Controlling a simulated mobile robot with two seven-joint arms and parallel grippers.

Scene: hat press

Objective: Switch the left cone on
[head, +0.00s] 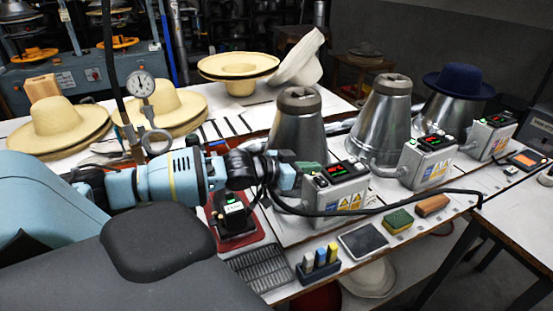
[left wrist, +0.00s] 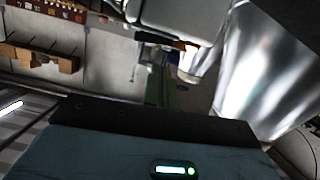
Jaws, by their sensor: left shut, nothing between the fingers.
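The left cone (head: 298,128) is a bare grey metal cone on the table. Its grey control box (head: 338,190) stands at its front, with dark switches, a red display and a green light on top. My left gripper (head: 291,172) is shut and empty, just left of the box's top and in front of the cone's lower part. Whether it touches the box is unclear. In the left wrist view a shiny cone surface (left wrist: 265,75) fills the upper right; the fingertips are not clear there. My right gripper is not in view.
A second bare cone (head: 383,118) and a third under a navy hat (head: 458,81) stand to the right, each with a control box. A black cable (head: 400,204) crosses in front. A brush holder (head: 318,264), dark pad (head: 362,240) and sponge (head: 398,221) line the front edge.

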